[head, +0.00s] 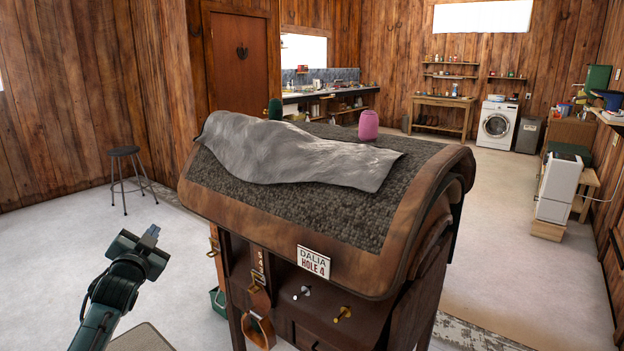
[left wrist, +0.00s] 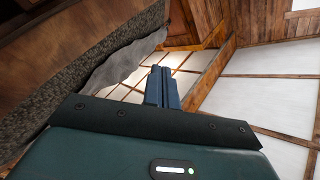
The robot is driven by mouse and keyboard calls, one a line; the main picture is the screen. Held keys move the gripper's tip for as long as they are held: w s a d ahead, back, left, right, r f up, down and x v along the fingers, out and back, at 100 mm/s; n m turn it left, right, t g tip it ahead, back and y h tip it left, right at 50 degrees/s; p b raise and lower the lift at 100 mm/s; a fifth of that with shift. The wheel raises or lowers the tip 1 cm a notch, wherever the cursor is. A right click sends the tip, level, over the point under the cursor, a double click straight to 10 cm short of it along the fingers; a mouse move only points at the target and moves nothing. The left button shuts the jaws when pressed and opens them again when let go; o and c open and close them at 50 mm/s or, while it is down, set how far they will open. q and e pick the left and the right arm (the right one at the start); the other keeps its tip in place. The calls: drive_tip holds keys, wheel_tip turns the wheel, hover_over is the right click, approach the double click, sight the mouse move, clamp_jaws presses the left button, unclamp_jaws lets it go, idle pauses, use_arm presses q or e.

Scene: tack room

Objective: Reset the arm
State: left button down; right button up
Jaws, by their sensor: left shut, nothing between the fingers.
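My left gripper (head: 150,234) is at the lower left in the head view, held off to the left of the saddle stand and apart from it. Its two fingers are together with nothing between them. In the left wrist view the shut fingers (left wrist: 162,88) point up into the room. My right gripper is not in view.
A padded stand (head: 340,215) with a brown leather edge fills the middle. A grey cloth (head: 290,155) lies on top, and a pink object (head: 368,125) shows behind it. A stool (head: 125,170) stands at the left. The floor between stool and stand is clear.

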use_arm(q)
drive_tip(key=s+d+f+n+g+h, duration=0.1)
drive_tip(key=s+d+f+g+h, duration=0.1)
drive_tip(key=s+d+f, duration=0.65)
drive_tip(key=s+d+f+n+g+h, duration=0.1)
drive_tip(key=s+d+f+n+g, duration=0.15)
drive_tip(key=s+f, duration=0.65)
drive_tip(key=s+d+f+g+h, duration=0.1)
drive_tip(key=s+d+f, duration=0.2)
drive_tip(key=s, duration=0.4)
drive_tip(key=s+d+f+g, duration=0.1)
drive_tip(key=s+d+f, duration=0.3)
drive_tip(key=s, duration=0.3)
drive_tip(key=s+d+f+g+h, duration=0.1)
drive_tip(key=s+d+f, duration=0.2)
drive_tip(key=s, duration=0.5)
drive_tip(key=shift+d+f+h, duration=0.3)
drive_tip(key=shift+f, duration=0.05)
